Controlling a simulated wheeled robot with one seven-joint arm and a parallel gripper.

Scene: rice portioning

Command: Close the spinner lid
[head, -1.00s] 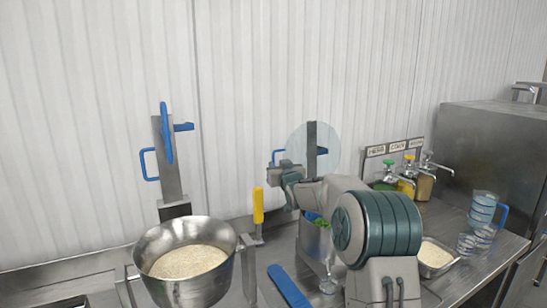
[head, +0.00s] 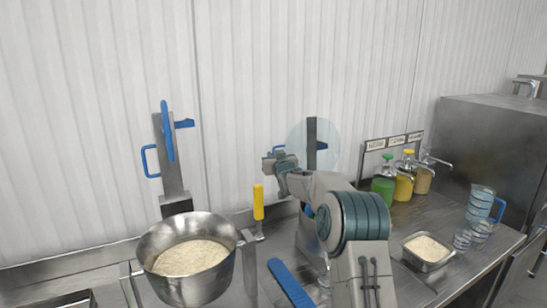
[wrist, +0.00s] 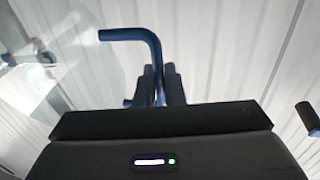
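The spinner lid (head: 327,150) is a clear round disc, standing upright and open against a grey post; it also shows at the left of the wrist view (wrist: 28,88). Its blue handle (wrist: 130,35) runs down between my gripper's dark fingers (wrist: 159,85), which sit close on both sides of the bar. In the head view my gripper (head: 270,160) is at the handle, left of the disc. The spinner body (head: 306,236) stands below, mostly hidden by my arm.
A steel pot of rice (head: 200,225) stands at left, with a blue-handled post (head: 165,150) behind it. Bottles (head: 405,180), a rice tray (head: 427,250) and cups (head: 480,210) are at right.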

